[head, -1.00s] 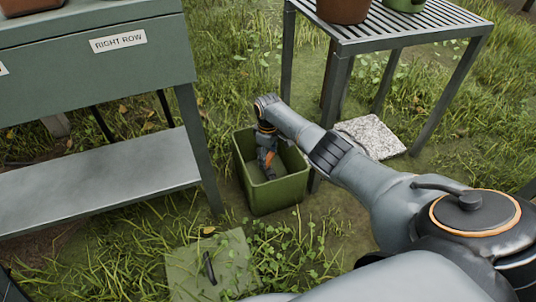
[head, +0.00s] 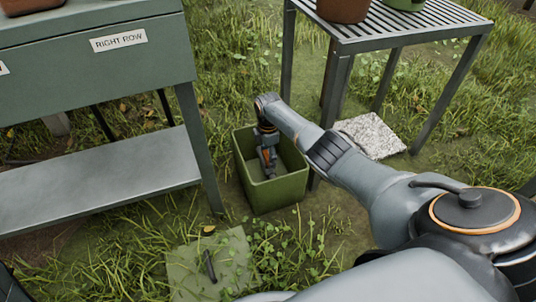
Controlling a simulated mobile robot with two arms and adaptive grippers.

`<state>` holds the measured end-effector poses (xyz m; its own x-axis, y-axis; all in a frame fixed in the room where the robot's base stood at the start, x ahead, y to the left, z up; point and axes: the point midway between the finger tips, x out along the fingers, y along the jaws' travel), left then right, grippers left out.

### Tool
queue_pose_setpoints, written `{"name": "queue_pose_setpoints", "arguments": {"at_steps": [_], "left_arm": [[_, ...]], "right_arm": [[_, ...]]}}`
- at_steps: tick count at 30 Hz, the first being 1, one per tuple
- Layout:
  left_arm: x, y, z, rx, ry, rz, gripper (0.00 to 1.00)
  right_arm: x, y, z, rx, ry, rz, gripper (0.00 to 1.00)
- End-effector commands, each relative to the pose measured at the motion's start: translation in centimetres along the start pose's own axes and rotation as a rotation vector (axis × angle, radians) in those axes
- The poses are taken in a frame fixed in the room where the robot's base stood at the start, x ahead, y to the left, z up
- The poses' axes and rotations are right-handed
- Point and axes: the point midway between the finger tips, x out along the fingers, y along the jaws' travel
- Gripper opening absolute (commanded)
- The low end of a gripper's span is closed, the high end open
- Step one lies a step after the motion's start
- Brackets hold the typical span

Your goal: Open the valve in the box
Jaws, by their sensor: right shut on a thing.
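The green box (head: 281,192) stands open on the grass between the two tables. My right arm reaches down into it from the right. My right gripper (head: 268,172) is inside the box, pointing down near its floor, shut on the valve. The valve itself is hidden by the gripper and too small to make out. My left gripper is not in view.
A green lid (head: 235,262) with a black handle lies on the grass in front of the box. A grey-green bench (head: 95,62) labelled RIGHT ROW with a lower shelf stands left. A slatted metal table (head: 425,30) with pots stands behind right, a speckled slab (head: 370,134) below.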

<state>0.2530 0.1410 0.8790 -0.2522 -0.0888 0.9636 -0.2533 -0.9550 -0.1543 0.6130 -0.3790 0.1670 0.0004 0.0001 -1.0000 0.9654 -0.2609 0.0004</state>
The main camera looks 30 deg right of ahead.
Motion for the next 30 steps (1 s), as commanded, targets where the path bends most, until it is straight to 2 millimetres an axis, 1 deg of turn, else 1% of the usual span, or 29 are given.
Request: {"name": "queue_pose_setpoints", "arguments": {"at_steps": [6,18,19,22,30], "left_arm": [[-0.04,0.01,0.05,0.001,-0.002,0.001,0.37],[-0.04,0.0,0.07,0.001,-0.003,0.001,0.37],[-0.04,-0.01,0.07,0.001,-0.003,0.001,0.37],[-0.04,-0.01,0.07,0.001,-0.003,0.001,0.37],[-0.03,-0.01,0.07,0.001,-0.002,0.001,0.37]], "right_arm": [[0.19,-0.18,0.08,-0.04,-0.002,-0.005,0.4],[0.18,-0.17,0.1,-0.046,-0.003,-0.005,0.4],[0.18,-0.17,0.1,-0.046,-0.003,-0.005,0.73],[0.15,-0.14,0.08,-0.046,-0.002,-0.004,0.94],[0.05,-0.04,0.04,-0.044,-0.001,-0.001,0.94]]}}
